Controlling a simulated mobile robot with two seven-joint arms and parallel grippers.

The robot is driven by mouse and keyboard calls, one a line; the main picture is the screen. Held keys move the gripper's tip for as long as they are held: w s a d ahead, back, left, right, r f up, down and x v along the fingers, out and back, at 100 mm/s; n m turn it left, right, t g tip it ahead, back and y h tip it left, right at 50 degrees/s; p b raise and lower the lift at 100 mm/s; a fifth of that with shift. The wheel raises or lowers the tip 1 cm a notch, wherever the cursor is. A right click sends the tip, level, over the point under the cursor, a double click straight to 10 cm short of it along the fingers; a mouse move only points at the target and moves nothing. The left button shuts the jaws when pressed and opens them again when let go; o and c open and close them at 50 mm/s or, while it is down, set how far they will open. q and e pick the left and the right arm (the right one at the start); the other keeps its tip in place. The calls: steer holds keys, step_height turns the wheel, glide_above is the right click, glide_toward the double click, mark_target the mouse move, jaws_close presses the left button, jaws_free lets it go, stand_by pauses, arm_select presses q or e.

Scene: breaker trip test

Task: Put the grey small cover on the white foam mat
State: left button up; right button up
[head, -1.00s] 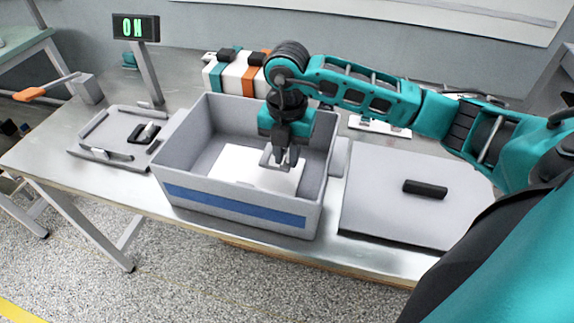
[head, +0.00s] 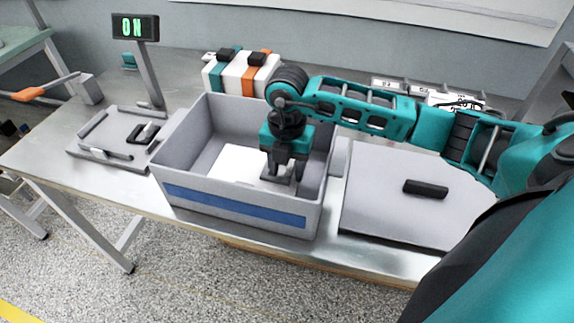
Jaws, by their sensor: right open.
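The white foam mat (head: 236,166) lies on the floor of a grey bin with a blue front stripe. My right gripper (head: 283,178) is inside the bin, pointing down over the right part of the mat, with its jaws open. The grey small cover (head: 270,179) is low at the fingertips, over the mat's right part. The fingers hide much of it, and I cannot tell whether they still touch it. My left gripper is not in view.
The bin's walls (head: 195,192) surround my right gripper. A grey board (head: 385,205) with a black bar (head: 425,188) lies to the right. A grey tray (head: 88,140) stands to the left, below a display (head: 135,27) reading "ON". Breaker-like blocks (head: 233,75) stand behind the bin.

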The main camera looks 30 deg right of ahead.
steer(key=shift+r, duration=0.1)
step_height(320, 180, up, 12)
steer(key=shift+p, duration=0.4)
stand_by(0.6)
